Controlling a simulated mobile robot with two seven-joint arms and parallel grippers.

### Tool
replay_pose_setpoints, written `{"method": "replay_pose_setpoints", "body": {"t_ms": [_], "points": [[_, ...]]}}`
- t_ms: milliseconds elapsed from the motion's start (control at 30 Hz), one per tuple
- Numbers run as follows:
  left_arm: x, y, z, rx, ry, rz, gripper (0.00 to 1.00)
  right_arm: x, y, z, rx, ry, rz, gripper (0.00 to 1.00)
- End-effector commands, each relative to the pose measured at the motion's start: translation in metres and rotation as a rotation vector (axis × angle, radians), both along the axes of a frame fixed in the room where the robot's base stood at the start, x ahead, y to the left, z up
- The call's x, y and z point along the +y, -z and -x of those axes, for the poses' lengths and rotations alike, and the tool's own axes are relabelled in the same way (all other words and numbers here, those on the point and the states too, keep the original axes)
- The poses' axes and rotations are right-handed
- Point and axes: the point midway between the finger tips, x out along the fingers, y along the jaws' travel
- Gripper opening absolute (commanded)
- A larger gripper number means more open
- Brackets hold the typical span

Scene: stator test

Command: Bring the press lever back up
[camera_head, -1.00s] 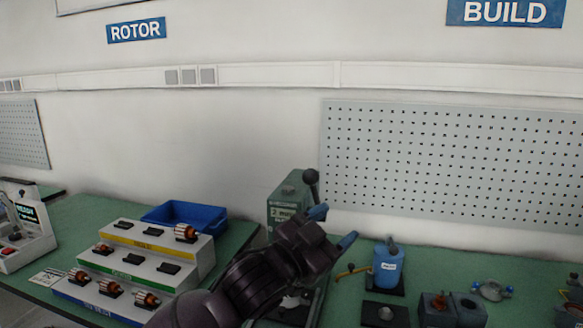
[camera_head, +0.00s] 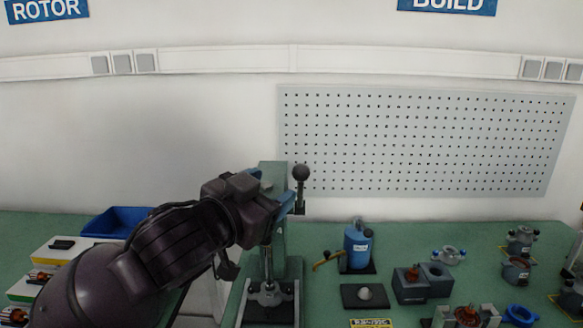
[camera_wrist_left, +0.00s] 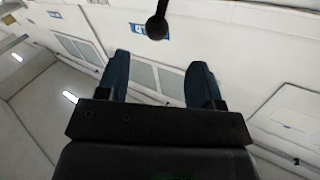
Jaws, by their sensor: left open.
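The press (camera_head: 273,168) is a green upright machine at the middle of the bench, partly hidden behind my left arm. Its lever (camera_head: 300,190) stands at the right side of the press, roughly upright, with a black ball knob at the top. My left gripper (camera_head: 273,187) is open and in front of the press head, just left of the lever. In the left wrist view the knob (camera_wrist_left: 157,28) and part of its rod show beyond the open blue fingertips (camera_wrist_left: 158,65); nothing is between the fingers. My right gripper is not in view.
Right of the press stand a blue pot (camera_head: 357,247) with a small handle, a dark pad (camera_head: 351,296) and dark blocks (camera_head: 411,290). A blue bin (camera_head: 113,222) and stepped rotor rack (camera_head: 75,248) are at left. A pegboard (camera_head: 430,140) hangs behind.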

Motion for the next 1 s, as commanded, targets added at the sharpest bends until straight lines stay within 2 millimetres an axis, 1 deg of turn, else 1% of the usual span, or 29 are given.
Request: {"method": "replay_pose_setpoints", "body": {"t_ms": [167,500,700,833,1000], "points": [[-0.007,-0.001,-0.01,0.004,0.002,0.009,0.6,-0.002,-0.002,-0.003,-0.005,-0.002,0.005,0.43],[-0.036,-0.001,-0.058,0.002,0.002,0.008,0.6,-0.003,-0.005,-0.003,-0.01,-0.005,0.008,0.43],[-0.049,-0.001,-0.08,0.003,0.002,0.009,0.6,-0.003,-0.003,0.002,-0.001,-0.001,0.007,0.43],[-0.054,-0.001,-0.088,0.002,0.002,0.01,0.6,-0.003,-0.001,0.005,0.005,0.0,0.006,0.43],[-0.056,0.0,-0.092,0.002,0.002,0.008,0.6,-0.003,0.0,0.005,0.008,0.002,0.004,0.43]]}}
